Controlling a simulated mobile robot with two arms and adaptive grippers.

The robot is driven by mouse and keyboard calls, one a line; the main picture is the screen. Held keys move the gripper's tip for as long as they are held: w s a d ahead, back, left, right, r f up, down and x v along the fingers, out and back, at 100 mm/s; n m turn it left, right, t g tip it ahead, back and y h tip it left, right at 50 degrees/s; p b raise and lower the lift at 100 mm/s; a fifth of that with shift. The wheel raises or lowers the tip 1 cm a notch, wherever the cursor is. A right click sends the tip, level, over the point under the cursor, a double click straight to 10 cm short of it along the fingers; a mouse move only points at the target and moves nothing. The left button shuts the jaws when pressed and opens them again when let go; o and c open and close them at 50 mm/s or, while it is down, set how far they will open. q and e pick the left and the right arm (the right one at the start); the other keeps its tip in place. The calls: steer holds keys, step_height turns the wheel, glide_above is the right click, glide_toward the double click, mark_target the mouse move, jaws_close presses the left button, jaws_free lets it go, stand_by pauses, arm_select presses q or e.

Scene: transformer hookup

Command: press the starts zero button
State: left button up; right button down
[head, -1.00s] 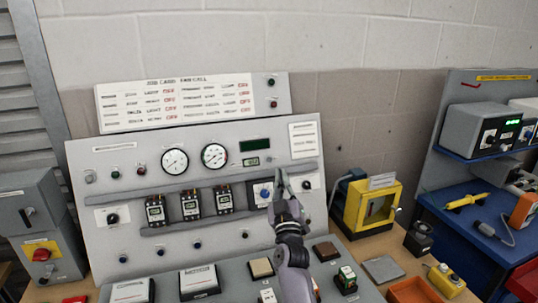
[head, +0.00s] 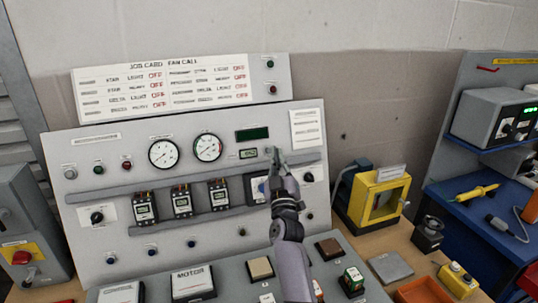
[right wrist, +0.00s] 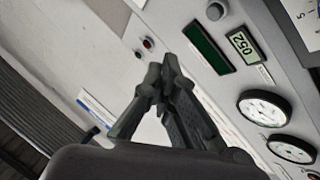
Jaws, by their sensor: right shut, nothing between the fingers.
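The control panel (head: 130,155) stands upright behind the bench. It has a small lit counter display (head: 248,154), which reads like 052 in the right wrist view (right wrist: 242,45). A round grey button (right wrist: 215,11) sits beside this counter in the right wrist view; its label cannot be read. My right gripper (head: 276,152) is shut and empty, with its fingertips in front of the panel just right of the counter in the head view. In the right wrist view its closed fingers (right wrist: 165,73) appear apart from the grey button. My left gripper is not in view.
A dark green display (head: 252,133) and two round gauges (head: 208,147) are on the panel near the counter. A ledge (head: 110,190) runs below them. A yellow box (head: 379,200) stands to the right. The job card (head: 160,87) is above.

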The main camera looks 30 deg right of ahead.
mark_target(270, 153)
steer(key=w+b, duration=0.1)
steer(key=w+d+f+b, duration=0.1)
steer(key=w+b, duration=0.1)
steer(key=w+f+b, duration=0.1)
steer(key=w, duration=0.1)
steer(key=shift+w+d+f+b, duration=0.15)
steer(key=shift+w+b, duration=0.05)
steer(key=shift+b, duration=0.1)
steer(key=shift+w+d+f, duration=0.1)
steer(key=shift+w, duration=0.2)
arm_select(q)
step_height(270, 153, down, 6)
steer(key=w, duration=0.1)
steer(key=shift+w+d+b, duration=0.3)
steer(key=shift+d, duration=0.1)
arm_select(e)
steer(key=shift+w, duration=0.25)
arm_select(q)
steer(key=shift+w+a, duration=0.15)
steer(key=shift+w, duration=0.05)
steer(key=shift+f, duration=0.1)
arm_select(e)
steer(key=shift+w, duration=0.15)
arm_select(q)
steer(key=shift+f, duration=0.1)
arm_select(e)
steer(key=shift+w+d, duration=0.15)
steer(key=shift+w, duration=0.15)
